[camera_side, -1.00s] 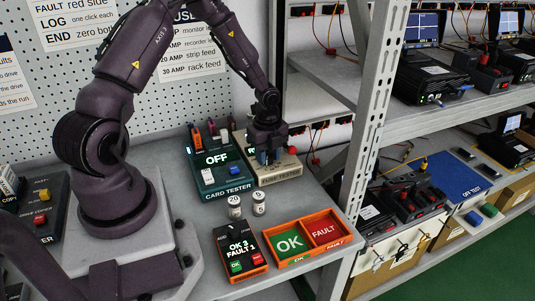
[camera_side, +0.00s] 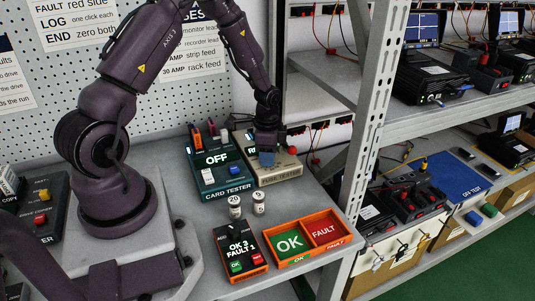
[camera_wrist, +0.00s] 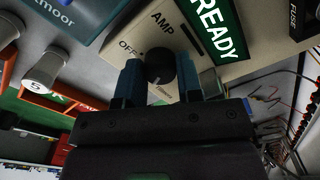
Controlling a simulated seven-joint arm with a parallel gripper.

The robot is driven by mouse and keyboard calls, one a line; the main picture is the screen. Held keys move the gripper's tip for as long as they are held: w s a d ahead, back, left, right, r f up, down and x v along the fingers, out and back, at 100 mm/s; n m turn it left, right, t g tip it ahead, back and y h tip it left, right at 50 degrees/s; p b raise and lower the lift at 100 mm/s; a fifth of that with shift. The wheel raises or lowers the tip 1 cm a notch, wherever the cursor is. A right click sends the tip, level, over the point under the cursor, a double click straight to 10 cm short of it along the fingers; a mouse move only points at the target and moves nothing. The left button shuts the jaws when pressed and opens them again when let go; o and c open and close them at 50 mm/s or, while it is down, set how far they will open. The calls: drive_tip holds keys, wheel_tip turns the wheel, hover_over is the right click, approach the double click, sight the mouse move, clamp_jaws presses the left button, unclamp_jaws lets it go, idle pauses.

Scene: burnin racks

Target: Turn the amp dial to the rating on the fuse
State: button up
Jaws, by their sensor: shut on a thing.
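The fuse tester (camera_side: 280,172) is a beige box at the back of the bench. In the wrist view its black amp dial (camera_wrist: 160,66) sits between the two blue fingers of my gripper (camera_wrist: 160,80), which are shut on it. "OFF" and "AMP" show beside the dial; the other dial marks are hidden. A green "READY" display (camera_wrist: 215,35) is lit beside it. In the side view my gripper (camera_side: 267,160) hides the dial. A part marked "FUSE" (camera_wrist: 296,16) is at the wrist view's top right; no rating is readable there.
The card tester (camera_side: 222,178) stands just left, its display reading "OFF". Two white cylinders, marked 20 (camera_side: 235,206) and 5 (camera_side: 258,202), stand in front. An orange OK/FAULT tray (camera_side: 322,252) and a black counter box (camera_side: 240,250) are nearer. A metal rack post (camera_side: 365,140) rises at right.

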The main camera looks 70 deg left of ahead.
sight(261, 169)
drive_tip(key=n, duration=0.7)
idle(0.7)
drive_tip(key=o, duration=0.9)
wheel_tip(261, 169, up, 13)
drive_tip(key=shift+r, duration=0.1)
drive_tip(key=s+d+r+t, duration=0.2)
drive_tip(key=s+d+r, duration=0.3)
drive_tip(key=d, duration=0.1)
drive_tip(key=s+d+r+m+t, duration=0.1)
drive_tip(key=s+d+r, duration=0.4)
drive_tip(key=d+r, duration=0.1)
drive_tip(key=s+d+r+t, duration=0.2)
drive_tip(key=s+d+r, duration=0.3)
drive_tip(key=r, duration=0.1)
drive_tip(key=shift+d+r+t, duration=0.25)
drive_tip(key=shift+d+t, duration=0.05)
drive_tip(key=shift+d, duration=0.1)
